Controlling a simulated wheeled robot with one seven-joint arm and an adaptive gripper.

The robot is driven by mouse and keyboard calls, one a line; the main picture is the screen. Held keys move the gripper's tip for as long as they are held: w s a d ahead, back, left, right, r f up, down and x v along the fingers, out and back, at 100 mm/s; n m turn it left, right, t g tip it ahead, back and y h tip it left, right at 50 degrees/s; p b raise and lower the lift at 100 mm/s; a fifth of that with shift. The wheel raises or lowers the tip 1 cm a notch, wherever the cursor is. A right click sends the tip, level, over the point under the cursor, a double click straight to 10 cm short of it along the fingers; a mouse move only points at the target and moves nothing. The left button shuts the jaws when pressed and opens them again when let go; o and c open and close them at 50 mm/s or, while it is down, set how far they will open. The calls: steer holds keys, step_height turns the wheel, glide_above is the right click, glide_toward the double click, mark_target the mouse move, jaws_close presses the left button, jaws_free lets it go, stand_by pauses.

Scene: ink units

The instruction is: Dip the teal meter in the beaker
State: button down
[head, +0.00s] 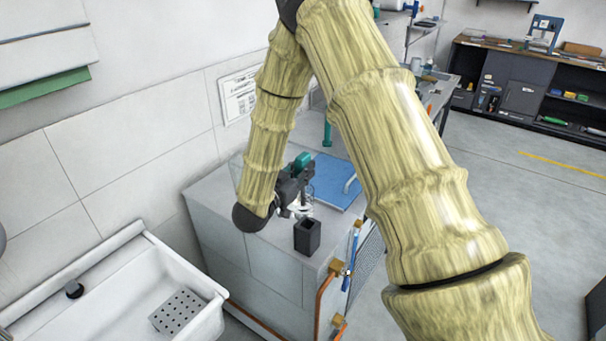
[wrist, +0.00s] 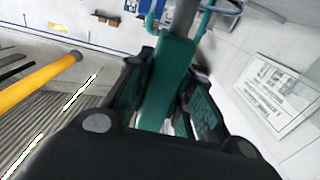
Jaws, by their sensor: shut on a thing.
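My gripper (head: 296,188) is shut on the teal meter (head: 302,160), above the grey cabinet top. In the wrist view the teal meter (wrist: 168,78) runs lengthwise between the two dark fingers of my gripper (wrist: 166,90). A clear glass thing (head: 299,209), likely the beaker, shows just below my gripper, partly hidden by it. I cannot tell whether the meter's lower end is inside it or apart from it. The beaker is not clear in the wrist view.
A black open-topped holder (head: 307,236) stands near the front edge of the cabinet top (head: 222,205). A blue mat (head: 335,180) lies behind. A white sink (head: 125,290) is at the lower left. A notice (head: 239,96) hangs on the wall.

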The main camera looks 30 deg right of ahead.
steer(key=shift+r, duration=0.1)
stand_by(0.4)
steer(key=shift+r+p, duration=3.75)
steer(key=shift+r, duration=2.05)
steer(key=shift+f, duration=0.1)
